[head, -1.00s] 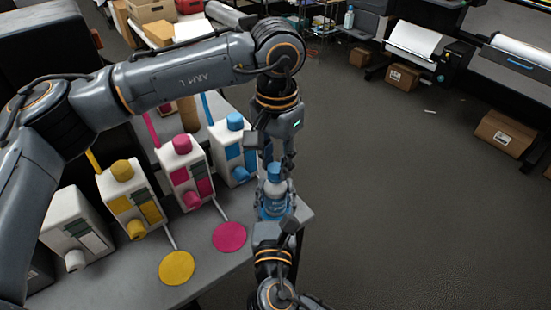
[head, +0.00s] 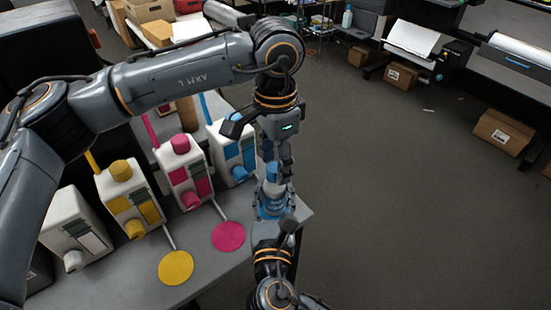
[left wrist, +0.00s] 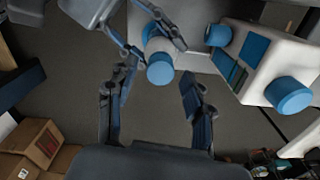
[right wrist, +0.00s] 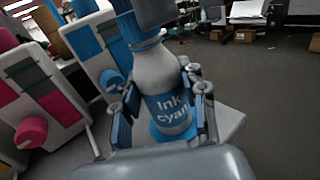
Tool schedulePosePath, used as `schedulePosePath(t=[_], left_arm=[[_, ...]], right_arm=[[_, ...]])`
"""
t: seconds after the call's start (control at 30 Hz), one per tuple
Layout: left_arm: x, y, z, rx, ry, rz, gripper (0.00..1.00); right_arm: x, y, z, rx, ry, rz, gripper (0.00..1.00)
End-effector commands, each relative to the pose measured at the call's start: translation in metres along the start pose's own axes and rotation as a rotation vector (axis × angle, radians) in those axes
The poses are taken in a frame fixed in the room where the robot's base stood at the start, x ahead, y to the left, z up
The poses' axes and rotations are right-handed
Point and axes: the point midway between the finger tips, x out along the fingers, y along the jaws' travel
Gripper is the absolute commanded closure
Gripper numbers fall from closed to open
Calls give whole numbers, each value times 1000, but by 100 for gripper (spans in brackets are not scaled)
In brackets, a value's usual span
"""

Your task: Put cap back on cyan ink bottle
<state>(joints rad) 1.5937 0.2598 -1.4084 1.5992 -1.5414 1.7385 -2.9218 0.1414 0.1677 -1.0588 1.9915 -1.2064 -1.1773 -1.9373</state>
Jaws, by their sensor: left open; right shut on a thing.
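The cyan ink bottle (head: 272,202) is white with a blue label and stands upright over the table's near right corner. My right gripper (right wrist: 165,112) is shut around its body, and the label shows between the fingers. A blue cap (right wrist: 132,27) sits at the bottle's neck; it also shows in the left wrist view (left wrist: 160,69). I cannot tell if it is screwed down. My left gripper (left wrist: 155,95) is open and points down just above the bottle, with the cap between and slightly beyond its fingertips. One left finger partly hides the cap in the right wrist view.
White ink tanks with cyan (head: 232,155), magenta (head: 183,172), yellow (head: 130,198) and white (head: 77,232) fittings line the table. Magenta (head: 229,236) and yellow (head: 176,267) discs lie in front. Open floor is to the right.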

Motion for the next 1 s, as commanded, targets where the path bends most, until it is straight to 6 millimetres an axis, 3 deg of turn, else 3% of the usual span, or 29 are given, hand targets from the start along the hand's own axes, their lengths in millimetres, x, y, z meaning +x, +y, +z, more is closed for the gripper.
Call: schedulePosePath(t=[0.17, 0.47, 0.83, 1.0], left_arm=[[-9, 0, 0, -1, 2, -2, 49], [-44, 0, 0, 0, 0, 0, 49], [-45, 0, 0, -27, 0, 1, 48], [-46, 0, 0, -221, 0, 0, 48]], right_arm=[[0, 0, 0, -1, 0, 0, 100], [0, 0, 0, -1, 0, 0, 100], [0, 0, 0, -1, 0, 0, 100], [0, 0, 0, -1, 0, 0, 100]])
